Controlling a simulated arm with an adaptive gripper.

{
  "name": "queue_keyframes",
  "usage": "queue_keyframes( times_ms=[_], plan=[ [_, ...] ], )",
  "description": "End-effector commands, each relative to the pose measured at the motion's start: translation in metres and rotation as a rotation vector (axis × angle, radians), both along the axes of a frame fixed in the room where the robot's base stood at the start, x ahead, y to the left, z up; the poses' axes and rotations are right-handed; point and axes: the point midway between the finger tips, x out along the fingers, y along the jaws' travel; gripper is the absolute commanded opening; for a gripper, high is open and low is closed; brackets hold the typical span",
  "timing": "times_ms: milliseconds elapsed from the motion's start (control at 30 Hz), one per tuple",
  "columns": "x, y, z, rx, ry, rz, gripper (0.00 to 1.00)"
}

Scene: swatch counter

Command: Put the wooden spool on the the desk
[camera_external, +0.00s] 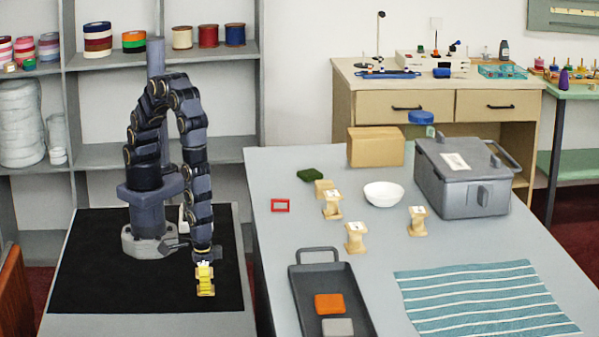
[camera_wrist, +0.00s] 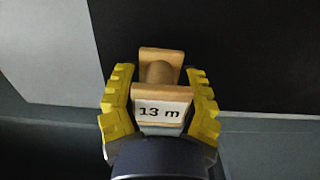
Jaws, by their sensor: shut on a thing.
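My gripper (camera_wrist: 160,105) is shut on a wooden spool (camera_wrist: 160,72) with a white label reading "13 m". Its yellow fingers lie on both sides of the spool. In the external view, my gripper (camera_external: 205,272) hangs low over the right part of the black mat, with the spool (camera_external: 206,290) at its tips. A wooden desk (camera_external: 500,130) with two drawers stands at the back. A grey table (camera_external: 275,175) lies to the right of my arm. Three similar spools, one at the back (camera_external: 332,206), one in front (camera_external: 355,238) and one at right (camera_external: 418,220), stand on it.
The grey table holds a white bowl (camera_external: 384,194), a grey toolbox (camera_external: 465,185), a cardboard box (camera_external: 375,147), a dark tray (camera_external: 300,290) and a striped cloth (camera_external: 490,300). The desk top carries several small items. A shelf (camera_external: 110,155) stands behind my arm.

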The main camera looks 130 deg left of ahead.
Motion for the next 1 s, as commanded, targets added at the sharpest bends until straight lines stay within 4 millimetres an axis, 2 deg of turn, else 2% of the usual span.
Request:
queue_keyframes(
  times_ms=[100,467,500,533,867,1000],
  plan=[
    [-0.0020,0.0005,-0.0124,0.001,0.007,-0.001,0.12],
    [-0.0010,0.0001,-0.0154,0.000,0.003,0.000,0.12],
    [-0.0007,0.0001,-0.0149,0.001,0.002,0.000,0.62],
    [-0.0007,0.0001,-0.0148,0.000,0.001,0.000,0.73],
    [-0.0005,0.0001,-0.0140,0.000,0.001,0.000,0.73],
    [0.0003,-0.0001,-0.0058,-0.001,-0.001,-0.001,0.73]
  ],
)
